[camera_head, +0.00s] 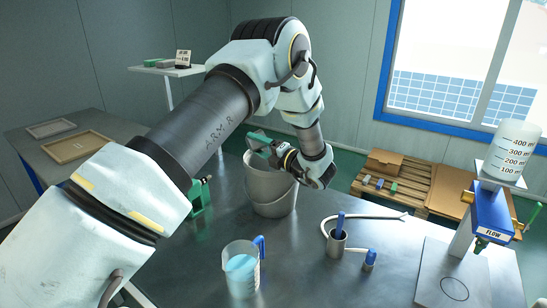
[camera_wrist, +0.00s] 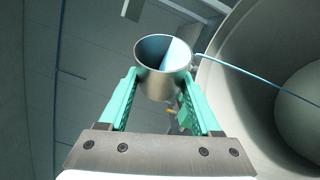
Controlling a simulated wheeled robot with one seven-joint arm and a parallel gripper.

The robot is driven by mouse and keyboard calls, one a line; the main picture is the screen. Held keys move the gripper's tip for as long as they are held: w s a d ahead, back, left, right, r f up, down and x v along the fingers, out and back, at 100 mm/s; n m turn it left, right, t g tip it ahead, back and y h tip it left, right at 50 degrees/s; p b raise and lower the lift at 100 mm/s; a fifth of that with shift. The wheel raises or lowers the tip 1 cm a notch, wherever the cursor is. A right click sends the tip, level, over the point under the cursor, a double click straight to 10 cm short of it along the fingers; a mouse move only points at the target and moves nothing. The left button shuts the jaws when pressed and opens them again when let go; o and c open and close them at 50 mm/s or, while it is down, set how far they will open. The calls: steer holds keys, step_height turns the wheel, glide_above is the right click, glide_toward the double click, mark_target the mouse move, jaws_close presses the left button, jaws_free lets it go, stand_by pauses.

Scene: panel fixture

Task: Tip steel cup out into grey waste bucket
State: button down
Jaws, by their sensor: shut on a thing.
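My gripper (camera_wrist: 160,75) is shut on the steel cup (camera_wrist: 164,90), with one green finger on each side. The cup is tilted and pale blue liquid shows inside it. A thin blue stream runs from its rim across the mouth of the grey waste bucket (camera_wrist: 228,72), at the right of the wrist view. In the head view my gripper (camera_head: 257,140) is above the rim of the bucket (camera_head: 270,188), which stands on the table. I cannot make out the cup clearly in the head view.
A jug of blue liquid (camera_head: 242,272) stands at the table's front. A dispenser (camera_head: 490,212) labelled FLOW is at the right. A green vise (camera_head: 200,197) is partly behind my arm.

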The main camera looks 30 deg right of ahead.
steer(key=shift+d+r+m, duration=0.15)
steer(key=shift+d+m, duration=0.35)
steer(key=shift+d, duration=0.05)
stand_by(0.4)
steer(key=shift+d+r+m+t+p, duration=0.25)
steer(key=shift+m+t+p, duration=0.15)
steer(key=shift+m+p, duration=0.3)
stand_by(0.4)
